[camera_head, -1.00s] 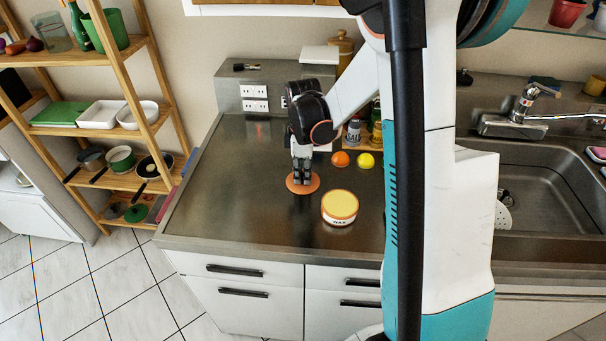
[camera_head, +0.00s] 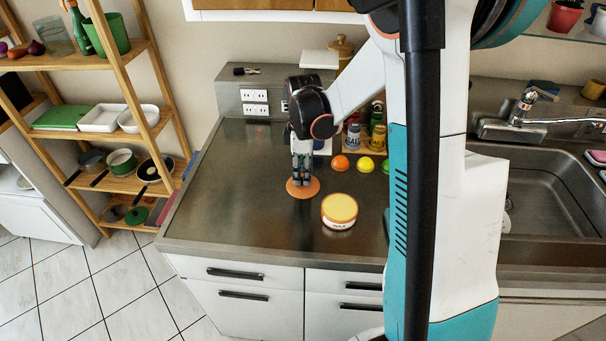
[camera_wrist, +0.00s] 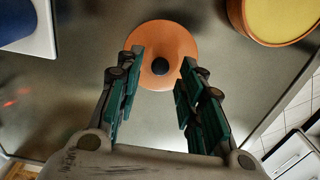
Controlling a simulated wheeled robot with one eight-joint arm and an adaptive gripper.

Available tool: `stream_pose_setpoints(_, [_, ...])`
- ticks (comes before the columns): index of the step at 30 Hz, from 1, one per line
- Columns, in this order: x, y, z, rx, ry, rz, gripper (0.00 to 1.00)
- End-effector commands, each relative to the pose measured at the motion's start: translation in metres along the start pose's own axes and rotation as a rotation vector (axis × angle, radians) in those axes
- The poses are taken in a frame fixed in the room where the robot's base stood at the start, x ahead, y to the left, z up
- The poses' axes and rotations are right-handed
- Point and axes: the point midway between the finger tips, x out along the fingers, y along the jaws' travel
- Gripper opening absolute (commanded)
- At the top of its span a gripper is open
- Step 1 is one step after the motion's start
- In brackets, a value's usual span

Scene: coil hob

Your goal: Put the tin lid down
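The tin lid (camera_head: 302,188) is a flat orange disc that appears to lie on the steel counter. The wrist view shows the lid (camera_wrist: 177,40) with a dark round knob at its middle. My gripper (camera_head: 302,178) points down just over the lid. In the wrist view my gripper (camera_wrist: 160,70) has its two fingers apart, with the knob between their tips and a gap on each side. The tin (camera_head: 339,211), white with an orange rim and yellow top, stands to the right and nearer the front; it also shows in the wrist view (camera_wrist: 285,18).
An orange fruit (camera_head: 340,162) and a yellow one (camera_head: 366,163) lie behind the tin, near jars (camera_head: 378,133). The sink (camera_head: 545,190) is at the right. The counter's left part (camera_head: 235,190) is clear. A wooden shelf rack (camera_head: 150,75) stands at the left.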

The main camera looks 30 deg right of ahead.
Motion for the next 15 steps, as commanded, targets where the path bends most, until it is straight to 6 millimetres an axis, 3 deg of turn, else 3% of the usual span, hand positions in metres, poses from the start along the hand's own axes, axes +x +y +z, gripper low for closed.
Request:
stream_pose_setpoints(1, [-0.015,0.000,0.000,0.000,0.000,0.000,0.35])
stream_pose_setpoints(6, [-0.051,-0.001,0.000,0.000,0.000,0.000,0.35])
stream_pose_setpoints(15, [-0.091,0.000,0.000,0.000,0.000,0.000,0.35])
